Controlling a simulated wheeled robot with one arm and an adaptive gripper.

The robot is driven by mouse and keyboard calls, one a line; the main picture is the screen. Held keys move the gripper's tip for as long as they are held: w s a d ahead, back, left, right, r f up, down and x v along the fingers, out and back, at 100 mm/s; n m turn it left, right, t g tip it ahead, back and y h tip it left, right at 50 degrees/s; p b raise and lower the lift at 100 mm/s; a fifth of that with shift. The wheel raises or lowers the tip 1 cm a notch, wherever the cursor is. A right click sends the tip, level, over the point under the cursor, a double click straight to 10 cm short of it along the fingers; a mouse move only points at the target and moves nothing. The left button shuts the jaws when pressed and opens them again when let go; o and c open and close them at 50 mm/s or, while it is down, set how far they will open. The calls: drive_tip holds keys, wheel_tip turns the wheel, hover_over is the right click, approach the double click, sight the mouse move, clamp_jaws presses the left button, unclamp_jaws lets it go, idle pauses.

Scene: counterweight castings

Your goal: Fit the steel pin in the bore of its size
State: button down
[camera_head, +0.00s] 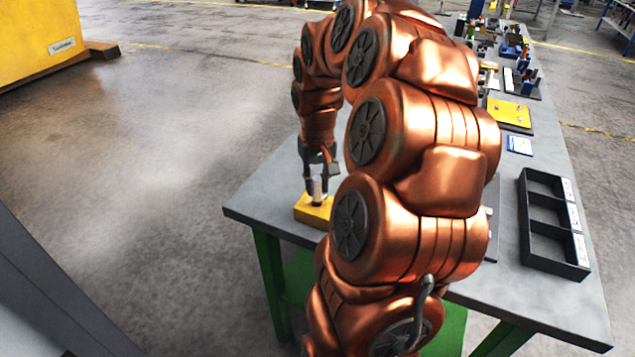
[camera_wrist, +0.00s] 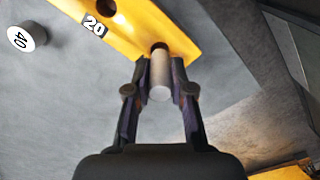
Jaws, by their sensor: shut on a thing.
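My gripper (camera_head: 318,178) is shut on a plain grey steel pin (camera_head: 317,190) above the yellow block (camera_head: 305,214) at the table's near left corner. In the wrist view my gripper's fingers (camera_wrist: 160,88) hold the pin (camera_wrist: 160,76) from both sides. The pin's far end lies at a dark bore (camera_wrist: 159,47) in the yellow block (camera_wrist: 135,22); I cannot tell whether it has entered. A grey cylinder (camera_wrist: 27,37) with a white face reading 40 stands apart at left.
A black tray with compartments (camera_head: 553,263) sits on the right of the grey table (camera_head: 262,203). A yellow plate (camera_head: 509,114) and several small parts lie further back. My arm hides the middle of the table. A yellow machine (camera_head: 38,40) stands at far left.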

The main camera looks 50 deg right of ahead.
sight(317, 200)
drive_tip(key=shift+f+b, duration=1.45)
drive_tip(key=shift+f, duration=0.55)
idle(0.6)
drive_tip(key=c, duration=0.9)
unclamp_jaws()
wheel_tip(317, 200, up, 12)
drive_tip(key=shift+a, duration=0.1)
idle(0.4)
